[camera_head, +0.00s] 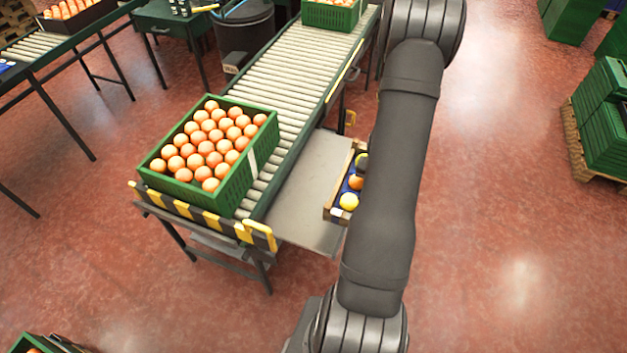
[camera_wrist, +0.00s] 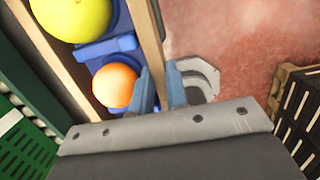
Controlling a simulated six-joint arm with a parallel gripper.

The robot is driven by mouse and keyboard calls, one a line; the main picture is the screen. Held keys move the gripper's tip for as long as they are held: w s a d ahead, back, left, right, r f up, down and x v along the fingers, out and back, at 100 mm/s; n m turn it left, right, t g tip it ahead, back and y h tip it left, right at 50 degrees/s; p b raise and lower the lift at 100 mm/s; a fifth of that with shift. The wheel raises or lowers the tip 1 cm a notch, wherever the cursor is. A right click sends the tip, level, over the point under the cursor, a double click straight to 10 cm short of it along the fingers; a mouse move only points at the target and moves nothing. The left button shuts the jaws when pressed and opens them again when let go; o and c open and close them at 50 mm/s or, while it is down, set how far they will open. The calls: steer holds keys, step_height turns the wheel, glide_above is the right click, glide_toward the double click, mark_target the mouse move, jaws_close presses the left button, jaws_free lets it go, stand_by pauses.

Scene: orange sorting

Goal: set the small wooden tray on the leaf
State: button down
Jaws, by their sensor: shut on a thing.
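The small wooden tray (camera_head: 333,200) shows in the head view at the right edge of the leaf (camera_head: 300,195), a flat grey plate beside the conveyor. My arm covers the tray's right part. The tray has a blue liner (camera_wrist: 105,48) and holds a yellow fruit (camera_head: 349,201), an orange fruit (camera_head: 356,181) and a dark one, partly covered. In the wrist view, my gripper (camera_wrist: 160,88) is shut on the tray's wooden side wall (camera_wrist: 149,35), one finger on each side. I cannot tell whether the tray touches the leaf or is above it. The head view hides my gripper.
A green crate of oranges (camera_head: 250,165) stands on the roller conveyor (camera_head: 300,70), left of the leaf. A striped yellow-black bar (camera_head: 200,215) closes the conveyor's near end. Green crates on a pallet (camera_head: 600,165) stand at the right. Red floor between is clear.

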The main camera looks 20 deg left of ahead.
steer(key=shift+s+f, duration=0.1)
steer(key=shift+f, duration=0.1)
steer(key=a+f, duration=0.2)
steer(key=a, duration=0.1)
steer(key=w+a+f, duration=0.1)
steer(key=a+f, duration=0.1)
steer(key=a, duration=0.2)
steer(key=w+a+f, duration=0.1)
steer(key=a+f, duration=0.1)
steer(key=a, duration=0.1)
steer(key=shift+w+a+f, duration=0.25)
steer(key=shift+a+f, duration=0.1)
steer(key=shift+a, duration=0.05)
steer(key=shift+f, duration=2)
steer(key=shift+f, duration=0.1)
steer(key=c, duration=1.4)
jaws_free()
steer(key=r, duration=0.4)
steer(key=s+r, duration=0.1)
steer(key=r, duration=0.7)
steer(key=shift+s, duration=0.25)
